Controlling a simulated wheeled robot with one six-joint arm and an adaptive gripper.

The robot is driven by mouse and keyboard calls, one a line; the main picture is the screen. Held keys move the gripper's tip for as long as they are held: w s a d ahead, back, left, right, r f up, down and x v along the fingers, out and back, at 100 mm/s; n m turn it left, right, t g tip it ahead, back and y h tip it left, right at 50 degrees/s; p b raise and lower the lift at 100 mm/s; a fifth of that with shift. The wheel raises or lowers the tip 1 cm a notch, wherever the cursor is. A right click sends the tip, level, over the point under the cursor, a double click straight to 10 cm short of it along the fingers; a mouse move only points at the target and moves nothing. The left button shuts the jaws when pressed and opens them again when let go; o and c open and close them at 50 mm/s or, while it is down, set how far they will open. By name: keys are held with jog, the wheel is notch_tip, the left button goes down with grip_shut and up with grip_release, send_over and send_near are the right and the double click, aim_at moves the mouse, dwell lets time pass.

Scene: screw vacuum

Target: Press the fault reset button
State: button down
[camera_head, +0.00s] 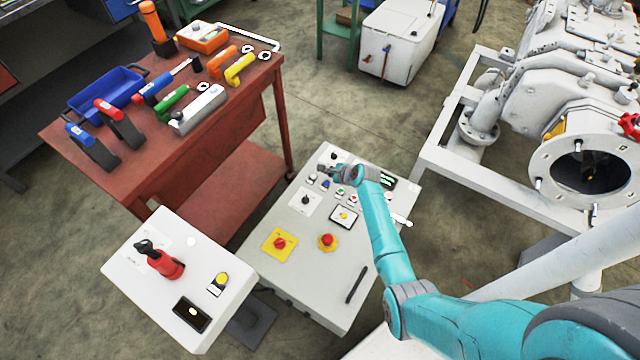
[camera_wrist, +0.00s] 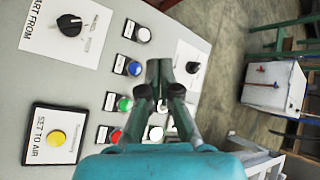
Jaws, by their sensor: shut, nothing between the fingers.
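A grey control panel (camera_head: 310,280) stands in the middle of the head view. The wrist view shows its upper part, with a white button (camera_wrist: 143,34), a blue button (camera_wrist: 134,68), a green button (camera_wrist: 124,103), a red button (camera_wrist: 116,135) and a yellow button (camera_wrist: 57,138) marked "SET TO AIR". The small labels are too blurred to tell which one is the fault reset button. My gripper (camera_wrist: 164,68) is shut and empty, over the panel's far part, right of the blue button in the wrist view. In the head view my gripper (camera_head: 325,172) partly covers that button area.
The panel also carries a red knob on a yellow plate (camera_head: 279,243) and another red knob (camera_head: 327,241). A white box with a red handle (camera_head: 165,265) stands at left. A red tool table (camera_head: 200,140) is behind. White pipework (camera_head: 480,130) stands at right.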

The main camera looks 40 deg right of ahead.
aim_at(327, 184)
jog(key=shift+w+d+r+m, duration=0.15)
jog(key=shift+w+d+r, duration=0.1)
jog(key=shift+w, duration=0.25)
jog(key=shift+w+d+r+m, duration=0.15)
jog(key=shift+w+r, duration=0.1)
jog(key=shift+w, duration=0.25)
jog(key=shift+f, duration=0.1)
jog(key=shift+f, duration=4.3)
jog(key=shift+f, duration=0.2)
jog(key=shift+f, duration=0.25)
jog(key=shift+f, duration=0.4)
jog(key=shift+r, duration=0.85)
